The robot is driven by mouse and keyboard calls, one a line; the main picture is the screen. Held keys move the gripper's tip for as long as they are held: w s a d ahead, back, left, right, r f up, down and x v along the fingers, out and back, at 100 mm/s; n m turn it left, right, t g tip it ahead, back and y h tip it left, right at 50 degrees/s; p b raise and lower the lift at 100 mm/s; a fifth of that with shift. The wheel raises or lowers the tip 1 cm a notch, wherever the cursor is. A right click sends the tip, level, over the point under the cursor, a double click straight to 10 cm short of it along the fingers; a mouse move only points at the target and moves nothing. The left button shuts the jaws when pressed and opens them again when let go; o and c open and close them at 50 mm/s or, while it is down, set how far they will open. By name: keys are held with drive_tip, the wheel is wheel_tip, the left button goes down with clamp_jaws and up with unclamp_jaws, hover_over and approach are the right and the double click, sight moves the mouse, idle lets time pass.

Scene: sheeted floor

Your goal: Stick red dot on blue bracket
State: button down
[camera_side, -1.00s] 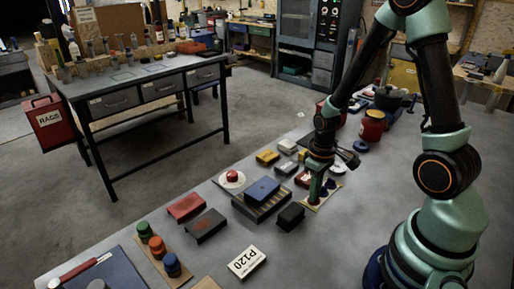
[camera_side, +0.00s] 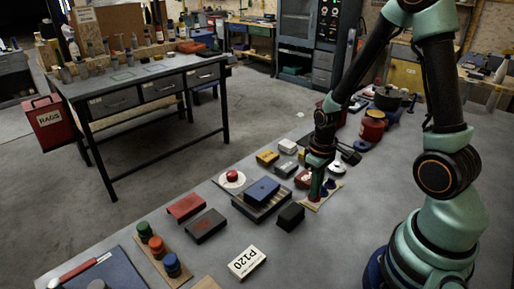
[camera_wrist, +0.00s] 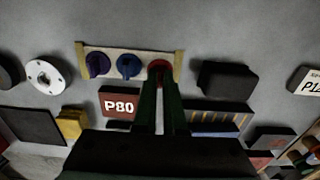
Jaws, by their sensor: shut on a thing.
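My gripper (camera_wrist: 160,82) points down with its two dark green fingers close together, and it shows in the side view (camera_side: 316,192). It is shut on a round red piece (camera_wrist: 160,67) at the right end of a tan holder (camera_wrist: 111,56). The fingers hide part of the red piece, and I cannot tell whether it is clear of the holder. A blue block (camera_side: 262,189), perhaps the blue bracket, lies on a ribbed pad left of my gripper in the side view. Its blue edge (camera_wrist: 212,129) shows in the wrist view. No bracket shape is clear.
Purple (camera_wrist: 97,64) and blue (camera_wrist: 129,66) round pieces sit in the same holder. A white plate (camera_side: 232,179) bears another red round thing. Grey tabletop is free in front.

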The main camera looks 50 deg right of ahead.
drive_tip(key=shift+r, duration=1.65)
drive_tip(key=shift+r, duration=0.1)
drive_tip(key=shift+r, duration=1.95)
drive_tip(key=shift+w, duration=0.1)
wheel_tip(320, 180, up, 3)
drive_tip(key=n, duration=0.1)
hover_over(262, 188)
drive_tip(key=shift+r, duration=0.1)
drive_tip(key=shift+f, duration=2.9)
drive_tip(key=shift+f, duration=0.8)
